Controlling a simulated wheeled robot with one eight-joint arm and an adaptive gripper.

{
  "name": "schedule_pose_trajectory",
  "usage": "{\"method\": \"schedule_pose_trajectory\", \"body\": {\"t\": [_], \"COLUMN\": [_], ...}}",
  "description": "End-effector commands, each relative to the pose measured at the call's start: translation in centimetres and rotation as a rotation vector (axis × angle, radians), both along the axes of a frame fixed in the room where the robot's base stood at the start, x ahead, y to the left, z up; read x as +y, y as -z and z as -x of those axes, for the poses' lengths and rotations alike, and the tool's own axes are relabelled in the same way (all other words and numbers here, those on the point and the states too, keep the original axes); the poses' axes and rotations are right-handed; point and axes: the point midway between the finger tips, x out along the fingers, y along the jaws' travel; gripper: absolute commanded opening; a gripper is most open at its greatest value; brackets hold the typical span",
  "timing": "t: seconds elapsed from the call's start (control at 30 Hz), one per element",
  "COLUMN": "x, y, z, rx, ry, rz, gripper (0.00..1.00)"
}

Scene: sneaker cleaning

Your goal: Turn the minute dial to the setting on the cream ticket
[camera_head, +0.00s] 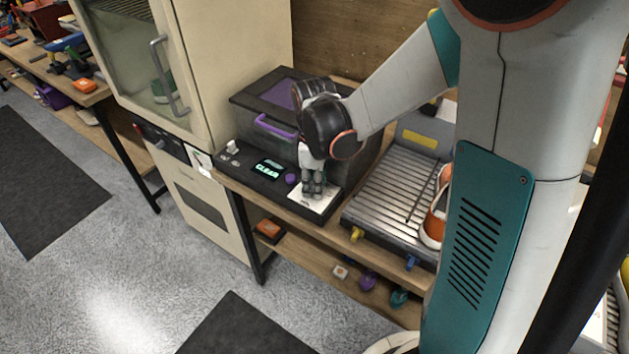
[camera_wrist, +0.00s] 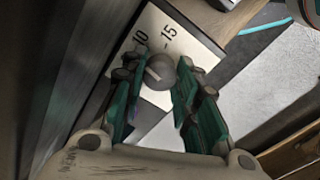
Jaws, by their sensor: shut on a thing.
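The minute dial (camera_wrist: 160,71) is a round grey knob with a pale pointer line, set on a white plate (camera_wrist: 179,29) marked 10 and 15 in the wrist view. The pointer line is on the knob's left part; I cannot tell its exact setting. My gripper (camera_wrist: 154,75) is shut on the dial, with one teal-padded finger on either side. In the head view my gripper (camera_head: 313,192) points down onto the white plate (camera_head: 325,203), hiding the dial. A small pale card (camera_head: 201,163) left of the machine may be the cream ticket; its writing is unreadable.
The dial is on the front panel of a dark machine, near a lit display (camera_head: 267,170) reading CLEAR, a purple knob (camera_head: 291,179) and a lidded bin with a purple handle (camera_head: 274,127). A ribbed metal tray (camera_head: 390,190) with an orange-and-white sneaker (camera_head: 436,216) stands to the right.

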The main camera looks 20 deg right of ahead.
Motion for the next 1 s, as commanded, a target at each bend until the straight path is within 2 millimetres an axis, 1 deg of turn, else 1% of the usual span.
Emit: {"method": "schedule_pose_trajectory", "body": {"t": [0.7, 1.0], "x": [0.04, 0.05], "y": [-0.02, -0.01], "z": [-0.09, -0.10], "rx": [-0.001, -0.001], "ry": [0.672, 0.894], "rz": [0.000, 0.000], "gripper": [0.04, 0.04]}}
